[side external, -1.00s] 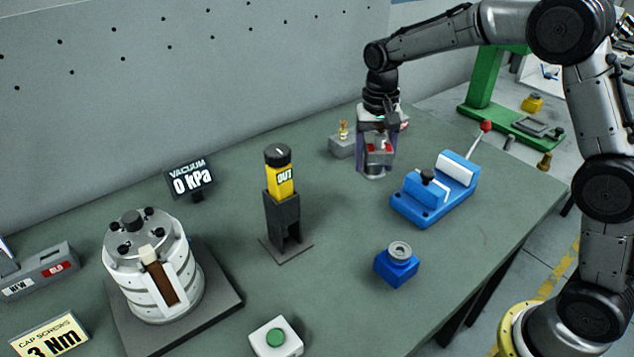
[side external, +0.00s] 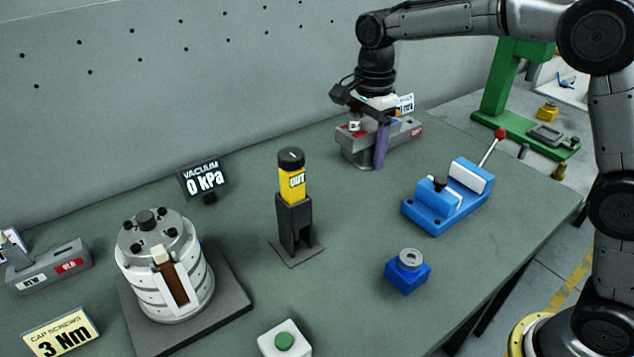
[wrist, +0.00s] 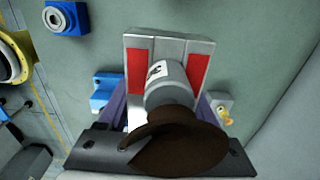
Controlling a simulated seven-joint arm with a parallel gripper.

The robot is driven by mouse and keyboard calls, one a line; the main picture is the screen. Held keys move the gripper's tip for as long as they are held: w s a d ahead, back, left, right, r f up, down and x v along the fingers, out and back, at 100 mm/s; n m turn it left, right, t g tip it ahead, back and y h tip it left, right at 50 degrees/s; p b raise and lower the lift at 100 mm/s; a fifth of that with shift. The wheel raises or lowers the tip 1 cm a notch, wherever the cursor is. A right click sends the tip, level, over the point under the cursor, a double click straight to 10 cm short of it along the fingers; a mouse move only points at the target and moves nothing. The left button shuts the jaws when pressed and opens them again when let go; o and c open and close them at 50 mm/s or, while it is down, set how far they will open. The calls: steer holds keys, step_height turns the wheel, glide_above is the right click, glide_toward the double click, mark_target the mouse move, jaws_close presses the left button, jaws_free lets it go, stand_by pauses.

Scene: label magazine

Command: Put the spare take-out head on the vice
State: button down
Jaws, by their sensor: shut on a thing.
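The spare take-out head (side external: 402,138) appears as a grey block with red panels. In the wrist view the head (wrist: 170,88) shows a grey cylinder with a small marked label between the red panels, and a dark brown round cup nearest the camera. My gripper (side external: 378,145) is shut on it, with purple fingers on both sides; the gripper also shows in the wrist view (wrist: 158,108). I cannot tell whether the head is clear of the grey stand beneath. The blue vice (side external: 432,212) stands apart, right of and nearer the camera than my gripper, with pale jaws and a red-knobbed lever.
A blue block with a metal ring (side external: 408,272) sits in front of the vice. A black post with a yellow top (side external: 292,195) stands left of my gripper. A grey ribbed drum (side external: 165,265) is further left. The table between post and vice is clear.

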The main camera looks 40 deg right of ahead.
steer(key=w+a+f, duration=0.1)
steer(key=w+f, duration=0.3)
steer(key=w, duration=0.5)
glide_above(317, 182)
steer(key=s, duration=0.1)
step_height(317, 182, down, 4)
steer(key=shift+s+d+f, duration=0.1)
steer(key=shift+s, duration=0.05)
steer(key=shift+w+f, duration=0.4)
steer(key=shift+f, duration=0.1)
steer(key=shift+w+f, duration=0.15)
steer(key=shift+f, duration=0.7)
steer(key=shift+w+f, duration=0.15)
steer(key=shift+f, duration=0.65)
steer(key=shift+f, duration=0.15)
steer(key=shift+c, duration=0.3)
jaws_free()
steer(key=shift+f, duration=0.15)
